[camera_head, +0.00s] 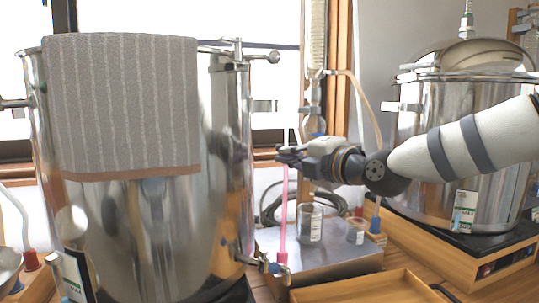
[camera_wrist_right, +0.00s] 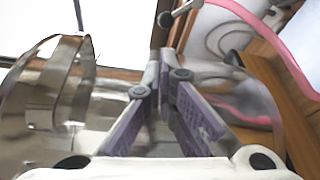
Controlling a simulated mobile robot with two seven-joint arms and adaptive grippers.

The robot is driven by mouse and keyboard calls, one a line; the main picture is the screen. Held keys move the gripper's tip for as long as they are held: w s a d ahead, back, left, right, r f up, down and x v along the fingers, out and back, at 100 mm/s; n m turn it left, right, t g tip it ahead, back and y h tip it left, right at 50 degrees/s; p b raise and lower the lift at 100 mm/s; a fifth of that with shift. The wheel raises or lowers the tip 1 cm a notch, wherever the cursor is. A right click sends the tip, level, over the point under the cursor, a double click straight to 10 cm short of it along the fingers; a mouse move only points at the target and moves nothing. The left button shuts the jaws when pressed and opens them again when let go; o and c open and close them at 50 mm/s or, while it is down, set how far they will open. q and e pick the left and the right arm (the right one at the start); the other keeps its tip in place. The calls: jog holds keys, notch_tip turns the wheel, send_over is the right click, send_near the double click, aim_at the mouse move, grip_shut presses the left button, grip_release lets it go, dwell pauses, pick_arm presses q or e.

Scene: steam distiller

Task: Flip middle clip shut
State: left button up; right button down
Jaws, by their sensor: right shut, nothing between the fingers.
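A steel clip (camera_head: 237,52) with a ball-ended lever (camera_head: 273,57) sits on the rim at the right side of the large left pot (camera_head: 220,160). Its lever sticks out to the right. A ball-ended metal part also shows at the top of the right wrist view (camera_wrist_right: 168,19); I cannot tell if it is the same clip. My right gripper (camera_head: 283,154) is beside the pot's right wall, well below the rim, pointing left. Its fingers are shut and empty, and their tips meet in the right wrist view (camera_wrist_right: 167,62). My left gripper is not in view.
A striped towel (camera_head: 125,105) hangs over the left pot. A bracket handle (camera_head: 264,106) juts from its wall above my gripper. A pink tube (camera_head: 283,215) runs below the gripper. Glass beakers (camera_head: 310,222) stand on a metal box. A second lidded pot (camera_head: 455,130) stands right.

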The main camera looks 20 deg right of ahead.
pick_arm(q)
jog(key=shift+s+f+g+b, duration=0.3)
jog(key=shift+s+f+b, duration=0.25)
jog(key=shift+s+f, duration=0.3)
pick_arm(e)
jog(key=x, duration=0.7)
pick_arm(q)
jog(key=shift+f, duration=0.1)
pick_arm(e)
jog(key=shift+w+f, duration=0.1)
